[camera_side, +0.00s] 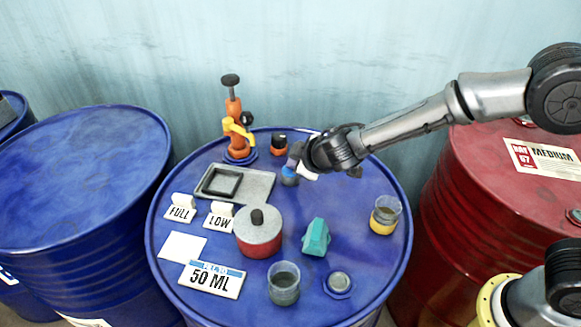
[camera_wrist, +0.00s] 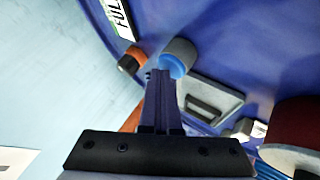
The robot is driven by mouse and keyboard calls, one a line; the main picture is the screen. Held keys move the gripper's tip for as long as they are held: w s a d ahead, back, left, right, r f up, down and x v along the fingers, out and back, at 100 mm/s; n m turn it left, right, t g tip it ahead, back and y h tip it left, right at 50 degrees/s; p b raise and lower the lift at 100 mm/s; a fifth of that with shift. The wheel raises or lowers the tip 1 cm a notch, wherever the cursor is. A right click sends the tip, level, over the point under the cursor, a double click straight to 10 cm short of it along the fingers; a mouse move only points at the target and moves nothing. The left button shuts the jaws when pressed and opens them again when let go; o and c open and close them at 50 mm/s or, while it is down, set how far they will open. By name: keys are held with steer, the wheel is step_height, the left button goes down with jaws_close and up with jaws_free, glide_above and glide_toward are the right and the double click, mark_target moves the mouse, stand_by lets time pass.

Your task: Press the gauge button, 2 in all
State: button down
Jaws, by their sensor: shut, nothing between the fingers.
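A small blue-and-grey round piece (camera_side: 289,180) stands on the blue drum top, right of the grey tray; it looks like the gauge button, but I cannot be sure. It shows larger in the wrist view (camera_wrist: 177,54), as a grey cylinder with a bright blue part. My gripper (camera_side: 292,160) is over it in the side view, partly hiding it. In the wrist view the fingers (camera_wrist: 158,76) are together and empty, with their tips right by the blue part. I cannot tell whether they touch it.

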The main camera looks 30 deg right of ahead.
steer(key=shift+r, duration=0.8)
steer(key=shift+r, duration=2.5)
